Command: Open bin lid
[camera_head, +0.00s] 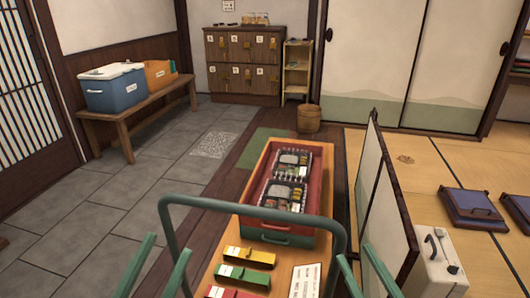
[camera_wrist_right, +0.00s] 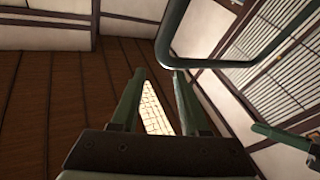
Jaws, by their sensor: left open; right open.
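No object is clearly marked as the bin. The blue box (camera_head: 110,94) with a white lid (camera_head: 112,71) stands on the wooden bench at the left, and the lid lies on top. A round wooden tub (camera_head: 308,119) stands on the floor beyond the cart. My left gripper (camera_head: 169,244) is open and empty at the bottom left, far from both. My right gripper (camera_head: 355,252) is open and empty near the cart's right side. Its two fingers also show apart in the right wrist view (camera_wrist_right: 157,78), with nothing between them.
A cart handle (camera_head: 250,208) stands close in front, before a red tray (camera_head: 264,170) of lunch boxes. A folding screen (camera_head: 386,205) and a white case (camera_head: 434,272) stand at the right. The stone floor (camera_head: 160,180) between cart and bench (camera_head: 150,116) is clear.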

